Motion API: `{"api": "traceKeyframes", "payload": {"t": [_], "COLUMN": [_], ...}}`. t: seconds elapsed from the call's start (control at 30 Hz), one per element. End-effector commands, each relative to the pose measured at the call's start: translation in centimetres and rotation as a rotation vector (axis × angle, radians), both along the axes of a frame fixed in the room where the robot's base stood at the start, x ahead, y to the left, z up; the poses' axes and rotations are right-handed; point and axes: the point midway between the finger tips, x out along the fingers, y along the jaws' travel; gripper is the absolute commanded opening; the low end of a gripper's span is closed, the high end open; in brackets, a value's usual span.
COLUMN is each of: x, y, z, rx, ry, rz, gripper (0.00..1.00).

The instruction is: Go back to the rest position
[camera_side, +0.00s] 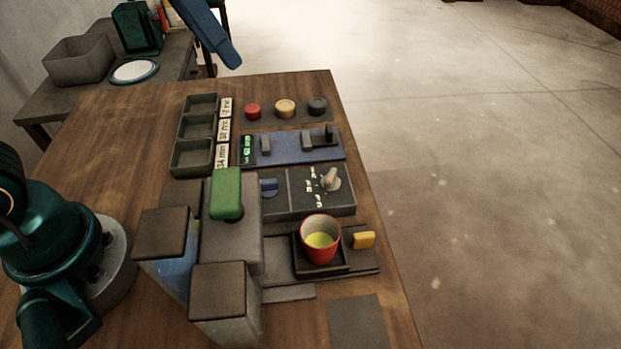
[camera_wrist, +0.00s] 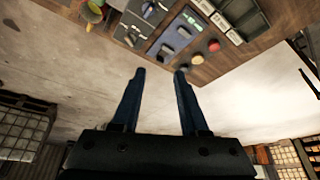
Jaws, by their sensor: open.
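My gripper (camera_wrist: 160,72) is open and empty, its two blue fingers apart. In the side view one blue finger of my gripper (camera_side: 222,48) hangs in the air at the top, past the far edge of the wooden table (camera_side: 110,130). The wrist view looks over the table edge, with the control panels at the top of the picture. A red cup (camera_side: 320,250) with yellow-green liquid stands upright on a dark square holder at the near right of the table, well apart from my gripper.
Two vats with brown lids (camera_side: 163,232) and a green block (camera_side: 226,193) stand mid-table. Behind are a knob panel (camera_side: 300,205), a blue slider panel (camera_side: 285,150), several buttons (camera_side: 285,107) and trays (camera_side: 192,157). A side table (camera_side: 50,105) holds a grey bin (camera_side: 78,62).

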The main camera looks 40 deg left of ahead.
Motion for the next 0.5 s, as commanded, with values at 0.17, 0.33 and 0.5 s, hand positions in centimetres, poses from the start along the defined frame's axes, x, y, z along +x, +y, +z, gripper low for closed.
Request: {"api": "traceKeyframes", "payload": {"t": [0.17,0.33,0.5], "x": [-3.9,-6.9,-8.5], "y": [3.0,4.6,4.8], "z": [-1.5,-4.6,-7.5], "rx": [-0.014,-0.022,-0.025], "ry": [-0.064,-0.097,-0.084], "rz": [0.119,0.204,0.230], "gripper": [0.44,0.44,0.44]}}
